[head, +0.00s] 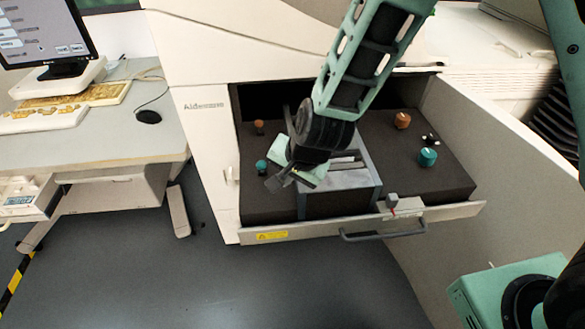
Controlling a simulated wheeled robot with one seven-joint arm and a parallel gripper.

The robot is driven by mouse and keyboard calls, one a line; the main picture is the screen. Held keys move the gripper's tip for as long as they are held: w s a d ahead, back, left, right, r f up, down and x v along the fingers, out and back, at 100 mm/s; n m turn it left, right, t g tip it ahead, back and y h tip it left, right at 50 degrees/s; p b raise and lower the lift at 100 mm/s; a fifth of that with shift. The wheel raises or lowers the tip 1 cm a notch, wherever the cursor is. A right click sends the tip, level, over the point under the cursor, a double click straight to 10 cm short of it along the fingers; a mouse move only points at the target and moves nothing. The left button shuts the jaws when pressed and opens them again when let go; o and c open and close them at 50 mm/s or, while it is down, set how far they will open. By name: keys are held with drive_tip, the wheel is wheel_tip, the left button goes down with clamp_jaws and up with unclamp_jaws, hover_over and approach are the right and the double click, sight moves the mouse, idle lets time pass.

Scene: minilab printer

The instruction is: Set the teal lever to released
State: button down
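A small teal piece (262,166), which looks like the teal lever, stands on the left part of the dark panel in the pulled-out printer drawer (262,205). Its setting is too small to make out. My gripper (276,183) is over the panel just right of and in front of the teal piece in the picture. Whether it touches the piece cannot be told. The fingers are small and dark, so their opening is unclear. A larger round teal knob (428,157) with a white mark sits on the right part of the panel.
A small orange piece (259,126) stands behind the teal one. An orange knob (403,119) and a small black-and-white part (430,139) are at the right. A raised grey block (345,180) splits the panel. The drawer handle (384,234) juts forward. A desk (110,145) stands left.

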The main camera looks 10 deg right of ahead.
sight(262, 169)
drive_tip(key=shift+w+a+r+p, duration=0.25)
drive_tip(key=shift+w+a+r, duration=0.05)
drive_tip(key=shift+w+a, duration=0.2)
drive_tip(key=shift+w+a+r+p, duration=0.25)
drive_tip(key=shift+w+a, duration=0.2)
drive_tip(key=shift+w+a+f, duration=0.1)
drive_tip(key=shift+w+a, duration=0.2)
drive_tip(key=shift+w, duration=0.15)
drive_tip(key=shift+p, duration=0.35)
drive_tip(key=shift+w+r+p, duration=0.1)
drive_tip(key=shift+r+p, duration=0.15)
drive_tip(key=shift+p, duration=0.1)
drive_tip(key=shift+w+g+p, duration=0.1)
drive_tip(key=shift+g+p, duration=0.45)
drive_tip(key=shift+g, duration=0.05)
drive_tip(key=shift+w+r+g+p, duration=0.3)
drive_tip(key=shift+g+p, duration=0.6)
drive_tip(key=shift+p, duration=0.55)
